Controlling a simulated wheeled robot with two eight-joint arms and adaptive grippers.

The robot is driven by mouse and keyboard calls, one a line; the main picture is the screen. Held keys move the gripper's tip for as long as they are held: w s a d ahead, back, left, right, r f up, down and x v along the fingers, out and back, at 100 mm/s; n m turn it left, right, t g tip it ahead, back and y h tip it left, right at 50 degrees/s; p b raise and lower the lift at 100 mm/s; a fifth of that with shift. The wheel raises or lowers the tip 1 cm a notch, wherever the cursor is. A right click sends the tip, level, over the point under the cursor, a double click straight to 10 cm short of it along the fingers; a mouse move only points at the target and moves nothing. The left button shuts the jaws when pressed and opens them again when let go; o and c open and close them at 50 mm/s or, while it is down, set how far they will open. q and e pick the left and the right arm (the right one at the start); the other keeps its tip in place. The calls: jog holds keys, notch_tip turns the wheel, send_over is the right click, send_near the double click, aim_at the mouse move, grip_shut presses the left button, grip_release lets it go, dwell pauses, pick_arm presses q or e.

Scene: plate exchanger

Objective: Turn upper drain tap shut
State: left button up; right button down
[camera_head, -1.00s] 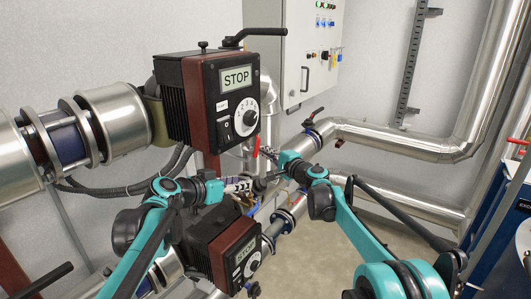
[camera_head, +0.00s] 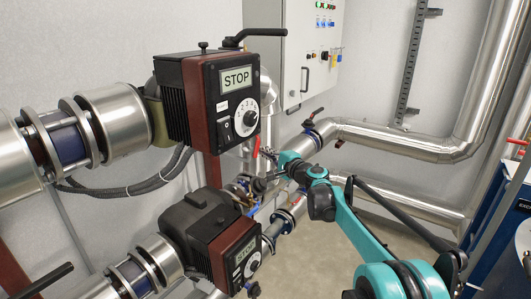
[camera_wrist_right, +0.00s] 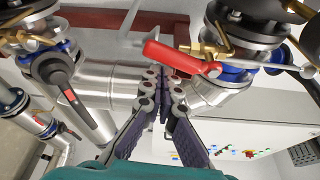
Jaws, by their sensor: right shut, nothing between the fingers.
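A red lever handle (camera_wrist_right: 180,58) belongs to a tap with a brass body (camera_wrist_right: 214,40) in the right wrist view. It lies nearly level in that picture, tilted slightly down to the right. In the head view a small red lever (camera_head: 256,146) shows beside the upper pump (camera_head: 208,100). My right gripper (camera_wrist_right: 165,78) is shut and empty, its fingertips just below the red handle in the wrist picture; I cannot tell whether they touch it. In the head view the gripper (camera_head: 262,183) is small, among the pipes. My left gripper is out of view.
The lower pump (camera_head: 207,230) stands below the upper one, close to my right gripper. A control cabinet (camera_head: 308,55) hangs on the wall behind. Steel pipes (camera_head: 400,147) run along the back. Bare floor (camera_head: 310,255) lies between the pumps and my right arm.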

aim_at(254, 150)
jog(key=shift+s+a+m+p, duration=0.3)
jog(key=shift+m+p, duration=0.25)
jog(key=shift+m, duration=0.05)
jog(key=m+p, duration=0.1)
jog(key=s+a+r+m+g+p, duration=0.1)
jog(key=s+m+g+p, duration=0.1)
jog(key=m+p, duration=0.1)
jog(key=shift+s+a+r, duration=0.1)
jog(key=shift+a+r, duration=0.2)
jog(key=m+p, duration=0.1)
jog(key=s+r+m+g+p, duration=0.1)
jog(key=shift+a+r+m+g+p, duration=0.15)
jog(key=shift+a+m+g+p, duration=0.15)
jog(key=shift+a+m, duration=0.1)
jog(key=shift+s+a+r+m+g+y+p, duration=0.1)
jog(key=shift+s+r+m+g+y+p, duration=0.1)
jog(key=shift+r+m+g+p, duration=0.25)
jog(key=shift+s+a+r+m+g+y+p, duration=0.1)
jog(key=shift+s+r+m+y+p, duration=0.15)
jog(key=shift+m, duration=0.4)
jog(key=shift+r+p, duration=0.15)
jog(key=shift+p, duration=0.15)
jog(key=shift+r, duration=0.1)
